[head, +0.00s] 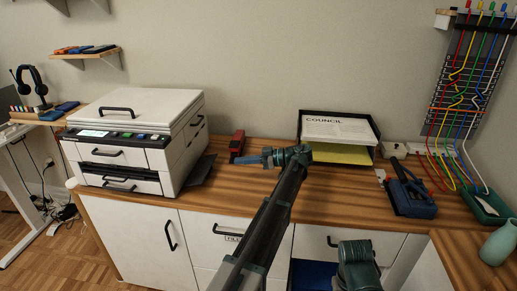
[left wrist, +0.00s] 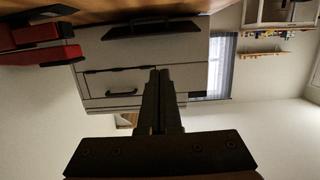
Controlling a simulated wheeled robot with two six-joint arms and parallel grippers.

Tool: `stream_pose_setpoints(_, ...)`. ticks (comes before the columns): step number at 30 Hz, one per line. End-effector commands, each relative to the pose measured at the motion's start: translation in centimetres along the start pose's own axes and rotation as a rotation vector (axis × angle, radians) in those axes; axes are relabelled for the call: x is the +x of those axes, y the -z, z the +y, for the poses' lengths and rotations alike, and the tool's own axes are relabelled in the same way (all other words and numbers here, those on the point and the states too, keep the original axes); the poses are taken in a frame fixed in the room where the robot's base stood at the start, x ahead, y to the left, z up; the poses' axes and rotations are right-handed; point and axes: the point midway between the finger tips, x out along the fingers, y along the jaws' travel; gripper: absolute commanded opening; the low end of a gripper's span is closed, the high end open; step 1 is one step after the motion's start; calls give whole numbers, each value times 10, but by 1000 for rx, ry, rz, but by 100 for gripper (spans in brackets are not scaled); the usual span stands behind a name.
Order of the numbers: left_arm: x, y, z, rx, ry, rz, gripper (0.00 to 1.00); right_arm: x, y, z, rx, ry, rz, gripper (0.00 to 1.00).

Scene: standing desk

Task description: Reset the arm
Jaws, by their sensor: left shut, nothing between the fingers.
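My left arm rises from the bottom middle of the head view and reaches over the wooden counter (head: 225,203). Its gripper (head: 240,160) points left, toward the printer (head: 150,156), near a red stapler-like object (head: 237,140). In the left wrist view the gripper's fingers (left wrist: 160,75) are together with nothing between them. That view looks upside down and shows the printer (left wrist: 109,53) beyond the fingers and the red object (left wrist: 40,52) at upper left. My right gripper is not seen; a teal arm part of mine shows at the bottom.
A black tray (head: 377,153) with papers stands at the back, right of the gripper. A dark blue device (head: 412,198) and a green tray (head: 490,208) lie farther right, below colored cables (head: 462,90). Open counter shows in front of the printer and the tray.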

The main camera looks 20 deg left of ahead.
Motion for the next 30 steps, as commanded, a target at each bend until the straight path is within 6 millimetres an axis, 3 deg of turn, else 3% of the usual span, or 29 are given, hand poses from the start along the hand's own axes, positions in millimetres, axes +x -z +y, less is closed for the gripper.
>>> stream_pose_setpoints(5,-2,1,-4,19,-5,-13,0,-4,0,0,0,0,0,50)
stream_pose_setpoints(8,-14,4,-26,130,-36,-81,0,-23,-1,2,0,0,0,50)
stream_pose_setpoints(14,-73,-5,-117,659,-252,-368,0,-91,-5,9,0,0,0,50)
stream_pose_setpoints(21,-160,-13,-247,1329,-731,-632,0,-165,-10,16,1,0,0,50)
stream_pose_setpoints(25,-197,-8,-308,1581,-1001,-698,0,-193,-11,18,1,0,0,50)
stream_pose_setpoints(30,-227,-3,-355,1757,-1242,-722,0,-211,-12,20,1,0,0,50)
